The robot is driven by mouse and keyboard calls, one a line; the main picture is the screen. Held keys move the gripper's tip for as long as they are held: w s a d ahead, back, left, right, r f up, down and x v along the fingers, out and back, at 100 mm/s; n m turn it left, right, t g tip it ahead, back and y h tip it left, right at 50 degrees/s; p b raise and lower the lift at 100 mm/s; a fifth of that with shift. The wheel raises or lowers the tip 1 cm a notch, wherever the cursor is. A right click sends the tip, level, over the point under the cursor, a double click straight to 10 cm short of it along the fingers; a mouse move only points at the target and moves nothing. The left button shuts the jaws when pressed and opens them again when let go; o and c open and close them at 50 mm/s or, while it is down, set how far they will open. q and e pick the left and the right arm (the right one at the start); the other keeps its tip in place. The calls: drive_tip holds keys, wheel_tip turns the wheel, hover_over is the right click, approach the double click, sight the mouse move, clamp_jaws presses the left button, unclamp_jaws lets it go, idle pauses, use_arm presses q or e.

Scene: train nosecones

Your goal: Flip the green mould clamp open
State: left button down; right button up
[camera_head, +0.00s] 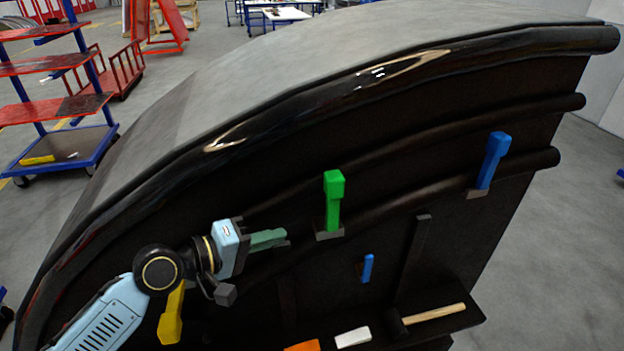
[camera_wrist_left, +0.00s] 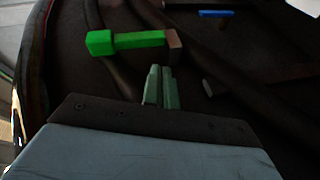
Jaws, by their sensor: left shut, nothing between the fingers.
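The green mould clamp (camera_head: 334,200) stands upright on its small grey base on the dark curved mould (camera_head: 400,130). My left gripper (camera_head: 284,237) is to the left of the clamp and a little below it, apart from it. Its greenish fingers are shut and hold nothing. In the left wrist view the clamp (camera_wrist_left: 128,42) lies across the upper part of the picture, with its block head to the left and its base to the right. The shut fingertips (camera_wrist_left: 161,72) are just below it there, with a gap. My right gripper is not in view.
A blue clamp (camera_head: 492,162) stands to the right, and a smaller blue one (camera_head: 367,268) sits lower. A yellow clamp (camera_head: 172,316) is beside my left wrist. A ledge holds a wooden-handled hammer (camera_head: 434,313), a white block (camera_head: 352,338) and an orange item (camera_head: 303,346).

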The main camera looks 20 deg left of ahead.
sight(312, 178)
use_arm(q)
drive_tip(key=r+n, duration=0.1)
drive_tip(key=r, duration=0.1)
drive_tip(key=w+a+r+n+t+h, duration=0.1)
drive_tip(key=r, duration=0.2)
drive_tip(key=r+n, duration=0.1)
drive_tip(key=r, duration=0.2)
drive_tip(key=shift+w+a+t+h, duration=0.25)
drive_tip(key=shift+w+t+h, duration=0.05)
drive_tip(key=shift+t, duration=0.1)
drive_tip(key=shift+w, duration=0.1)
drive_tip(key=p+x, duration=0.2)
drive_tip(key=x, duration=0.6)
drive_tip(key=shift+w+d+r+p, duration=0.1)
drive_tip(key=shift+w+d+p, duration=0.1)
drive_tip(key=shift+p, duration=0.2)
drive_tip(key=shift+w+d, duration=0.4)
drive_tip(key=shift+w, duration=0.15)
